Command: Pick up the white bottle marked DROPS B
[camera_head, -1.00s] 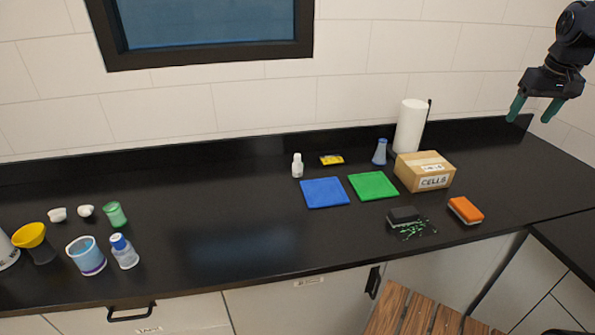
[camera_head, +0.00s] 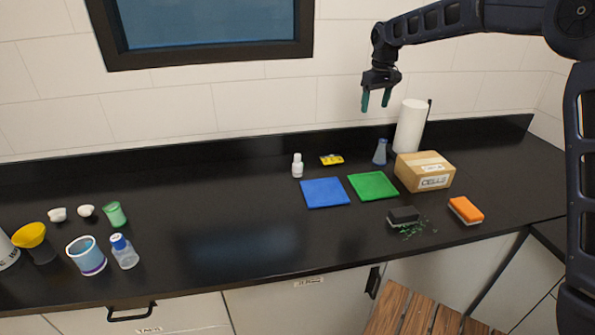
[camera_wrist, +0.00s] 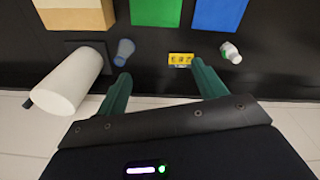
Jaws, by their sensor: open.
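A small white bottle (camera_head: 297,166) stands upright on the black counter, just behind the blue cloth; its marking is too small to read. It also shows in the wrist view (camera_wrist: 231,52), at the upper right, beyond the right fingertip. My gripper (camera_head: 376,99) is open and empty, fingers pointing down, high above the back of the counter and to the right of the bottle. In the wrist view its two green fingers (camera_wrist: 160,82) are spread apart with nothing between them.
Near the bottle are a yellow card (camera_head: 331,159), blue cloth (camera_head: 325,193), green cloth (camera_head: 373,186) and blue flask (camera_head: 380,153). A paper roll (camera_head: 411,127) and cardboard box (camera_head: 424,172) stand right. Cups and bottles sit far left. The counter's middle is clear.

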